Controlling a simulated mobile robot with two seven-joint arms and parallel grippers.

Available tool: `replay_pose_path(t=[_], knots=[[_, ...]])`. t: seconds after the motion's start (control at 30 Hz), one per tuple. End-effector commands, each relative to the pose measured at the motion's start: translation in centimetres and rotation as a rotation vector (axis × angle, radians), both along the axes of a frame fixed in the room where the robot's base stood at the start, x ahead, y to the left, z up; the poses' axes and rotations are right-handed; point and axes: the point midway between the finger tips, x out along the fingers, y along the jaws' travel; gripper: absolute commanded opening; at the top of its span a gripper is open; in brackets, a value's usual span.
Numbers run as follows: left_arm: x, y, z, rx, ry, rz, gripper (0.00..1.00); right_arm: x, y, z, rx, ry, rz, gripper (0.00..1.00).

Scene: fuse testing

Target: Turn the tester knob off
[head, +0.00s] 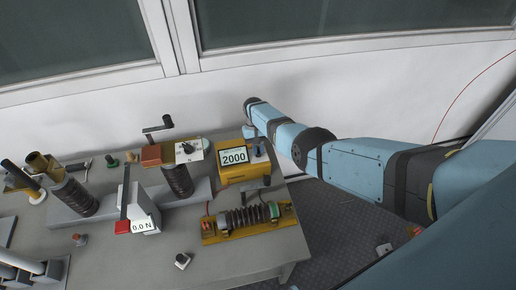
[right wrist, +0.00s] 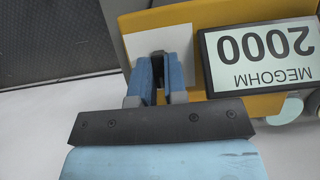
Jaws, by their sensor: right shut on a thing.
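The tester is a yellow box (head: 236,176) with a display reading 2000 (head: 234,157), at the back right of the bench. In the right wrist view the yellow case (right wrist: 235,107) and its MEGOHM display (right wrist: 262,55) show upside down. My right gripper (head: 257,151) is at the right end of the tester's face. In the right wrist view its blue fingers (right wrist: 160,75) are shut on the knob in front of a white panel. The fingers hide most of the knob, so its setting cannot be read. My left gripper is not in view.
A ribbed brown part on a yellow board (head: 208,231) lies in front of the tester. A wall with windows is close behind. Bare bench (head: 225,262) shows at the front.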

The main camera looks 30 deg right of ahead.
Motion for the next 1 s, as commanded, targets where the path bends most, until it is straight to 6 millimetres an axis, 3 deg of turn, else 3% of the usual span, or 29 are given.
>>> replay_pose_path(t=[0.5,0.53,0.63,1.0], knots=[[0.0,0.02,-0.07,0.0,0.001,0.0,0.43,-0.22,0.06,-0.22,0.001,0.005,0.022,0.0],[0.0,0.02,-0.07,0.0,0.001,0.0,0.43,-0.23,0.06,-0.23,0.001,0.005,0.022,0.15],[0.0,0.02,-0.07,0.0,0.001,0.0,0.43,-0.2,0.06,-0.2,0.0,0.005,0.021,0.38],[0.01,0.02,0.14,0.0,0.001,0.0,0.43,0.19,-0.03,0.56,0.0,0.001,0.02,0.38]])
